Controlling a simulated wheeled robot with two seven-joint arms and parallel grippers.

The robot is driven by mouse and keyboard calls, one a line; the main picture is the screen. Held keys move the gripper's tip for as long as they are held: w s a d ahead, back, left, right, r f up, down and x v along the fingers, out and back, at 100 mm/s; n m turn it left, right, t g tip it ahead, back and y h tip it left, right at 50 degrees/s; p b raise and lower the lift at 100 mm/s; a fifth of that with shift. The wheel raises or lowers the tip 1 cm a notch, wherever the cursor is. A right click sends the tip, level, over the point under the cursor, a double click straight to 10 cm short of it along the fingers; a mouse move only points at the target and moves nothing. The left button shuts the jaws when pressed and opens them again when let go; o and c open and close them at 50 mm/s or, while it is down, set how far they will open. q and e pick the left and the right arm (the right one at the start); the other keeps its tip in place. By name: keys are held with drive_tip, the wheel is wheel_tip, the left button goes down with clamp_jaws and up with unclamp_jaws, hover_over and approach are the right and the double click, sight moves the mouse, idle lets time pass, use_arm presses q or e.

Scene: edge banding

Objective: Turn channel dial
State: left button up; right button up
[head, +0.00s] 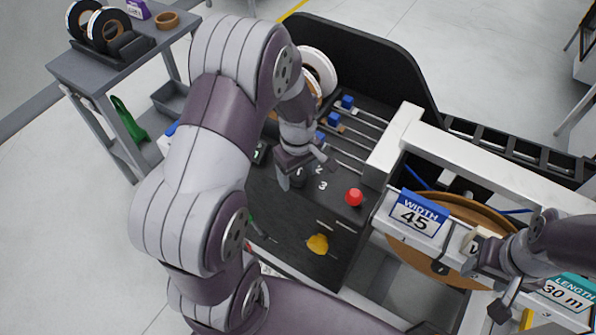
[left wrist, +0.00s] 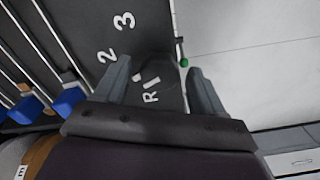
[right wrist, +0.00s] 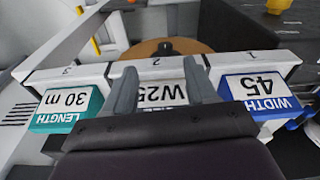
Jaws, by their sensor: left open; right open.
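The channel dial (head: 299,182) is a dark knob on the black panel, partly hidden by my left gripper in the head view. White marks "2" and "3" show beside it. In the left wrist view the dial (left wrist: 176,76) is dark on dark and hard to outline, with marks R, 1, 2 and 3 around it. My left gripper (head: 307,174) is open, its fingers on either side of the dial area; contact cannot be told. My right gripper (right wrist: 160,88) is open over a white W25 block (right wrist: 158,95) on the white rail.
A red button (head: 354,197) and a yellow knob (head: 317,243) are on the black machine. A blue WIDTH 45 block (head: 416,214) and a teal LENGTH 30 m block (head: 570,292) flank the W25 block. Blue sliders on rods (head: 347,102) lie behind the panel. A cart (head: 85,69) holds tape rolls.

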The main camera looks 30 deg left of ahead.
use_arm(q)
drive_tip(key=c, duration=1.1)
drive_tip(key=shift+o, duration=0.2)
drive_tip(key=shift+r, duration=0.1)
drive_tip(key=m+p, duration=0.2)
drive_tip(key=m, duration=0.1)
drive_tip(key=shift+r, duration=0.1)
drive_tip(key=m+p, duration=0.3)
drive_tip(key=m, duration=0.2)
drive_tip(key=shift+m, duration=0.4)
drive_tip(key=m+p, duration=0.2)
drive_tip(key=m, duration=0.2)
drive_tip(key=shift+m, duration=0.3)
drive_tip(key=shift+w+m+p, duration=0.1)
drive_tip(key=shift+m+p, duration=0.55)
drive_tip(key=shift+m, duration=1.55)
